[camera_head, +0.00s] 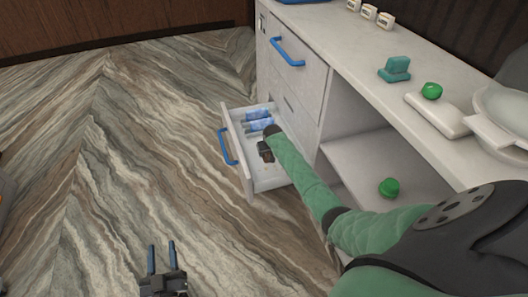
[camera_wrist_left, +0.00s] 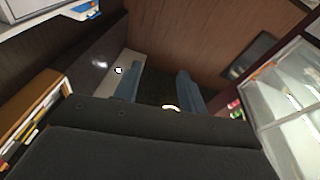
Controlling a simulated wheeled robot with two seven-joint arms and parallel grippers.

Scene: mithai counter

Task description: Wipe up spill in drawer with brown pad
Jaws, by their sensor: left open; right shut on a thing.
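The pulled-out drawer (camera_head: 248,186) of the white counter stands open, with a blue handle on its front. My right gripper (camera_head: 266,160) reaches down inside the drawer. It is shut on a small dark brown thing that looks like the brown pad (camera_head: 268,156), mostly hidden by the gripper and arm. The spill is hard to make out; a small brownish patch seems to show on the drawer floor just below the gripper. My left gripper (camera_head: 161,258) is open and empty above the floor at the bottom left. Its open fingers also show in the left wrist view (camera_wrist_left: 158,88).
Blue-and-white packets (camera_head: 257,120) lie at the drawer's back. A closed drawer with a blue handle (camera_head: 287,52) is above. On the counter (camera_head: 345,45) are a teal block (camera_head: 395,69), a green ball (camera_head: 431,91) and a white scale-like slab (camera_head: 437,116). Another green ball (camera_head: 389,187) sits on the shelf.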

